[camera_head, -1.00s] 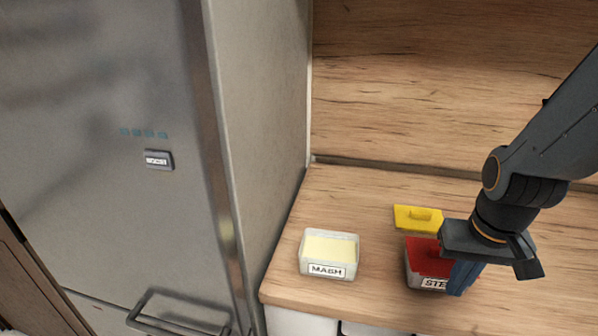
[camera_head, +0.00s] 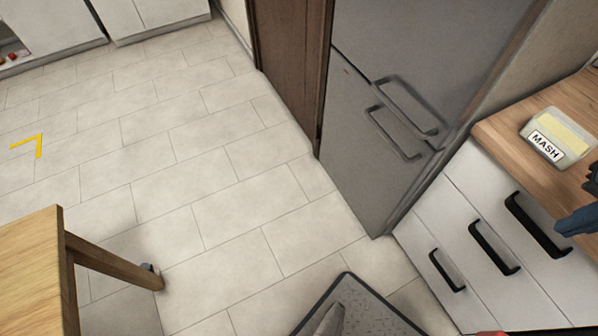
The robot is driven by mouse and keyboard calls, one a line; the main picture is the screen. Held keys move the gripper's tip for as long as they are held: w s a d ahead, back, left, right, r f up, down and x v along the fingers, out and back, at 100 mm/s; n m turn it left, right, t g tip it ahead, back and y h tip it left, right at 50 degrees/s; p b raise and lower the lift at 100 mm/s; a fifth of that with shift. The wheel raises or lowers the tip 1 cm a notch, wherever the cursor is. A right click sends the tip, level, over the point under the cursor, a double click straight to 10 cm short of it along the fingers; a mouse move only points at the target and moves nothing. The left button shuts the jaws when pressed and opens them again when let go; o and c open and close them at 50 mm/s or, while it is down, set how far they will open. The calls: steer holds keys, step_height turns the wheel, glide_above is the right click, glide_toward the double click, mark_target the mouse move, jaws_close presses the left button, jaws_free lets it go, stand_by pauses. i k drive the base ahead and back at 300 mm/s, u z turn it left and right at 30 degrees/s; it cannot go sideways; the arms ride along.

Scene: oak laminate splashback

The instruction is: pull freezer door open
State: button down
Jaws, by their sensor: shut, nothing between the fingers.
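The grey fridge-freezer stands right of centre, with an upper door (camera_head: 425,40) and a lower door (camera_head: 350,150), both closed. Which one is the freezer is not marked in this view. The upper door's handle (camera_head: 403,100) and the lower door's handle (camera_head: 388,134) are grey bars close together near the seam between the doors. My gripper (camera_head: 577,222) shows only in part at the right edge, as blue fingers over the counter's front edge. It is shut and empty, to the right of both handles and well apart from them.
White drawers (camera_head: 455,225) with black handles are below. A wooden table (camera_head: 28,265) stands at lower left. The tiled floor (camera_head: 230,200) before the fridge is largely clear. A yellow floor mark (camera_head: 38,146) lies far left.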

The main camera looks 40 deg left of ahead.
mark_target(376, 163)
steer(key=u, duration=0.65)
steer(key=k, duration=0.9)
steer(key=u, duration=0.15)
steer(key=i, duration=0.95)
steer(key=z, duration=0.1)
steer(key=k, duration=0.3)
steer(key=u, duration=0.4)
